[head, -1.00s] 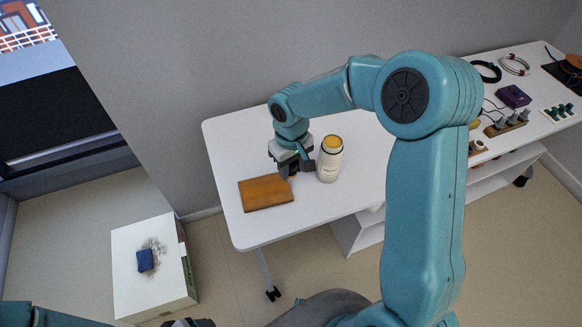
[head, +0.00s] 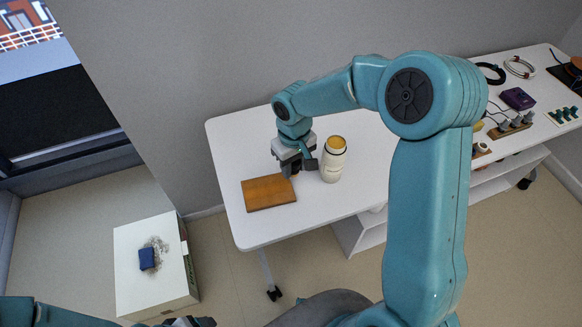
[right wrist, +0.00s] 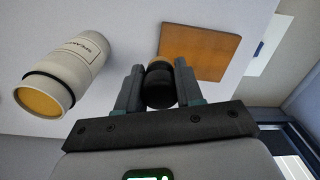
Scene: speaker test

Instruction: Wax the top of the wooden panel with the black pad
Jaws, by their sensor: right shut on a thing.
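The wooden panel (head: 269,192) lies flat, orange-brown, near the left end of the white table. It also shows in the right wrist view (right wrist: 200,52). My right gripper (head: 299,169) is at the panel's far right corner, beside the white jar. In the right wrist view my right gripper (right wrist: 159,84) is shut on the black pad (right wrist: 160,88), a round dark piece with a tan part at its far end. Whether the pad touches the panel cannot be told. My left gripper seems to show only as a dark piece at the bottom edge in the head view; its jaws are hidden.
The table (head: 345,200) is bare in front of the jar. Cables, a purple box (head: 517,98) and sockets lie at its right end.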

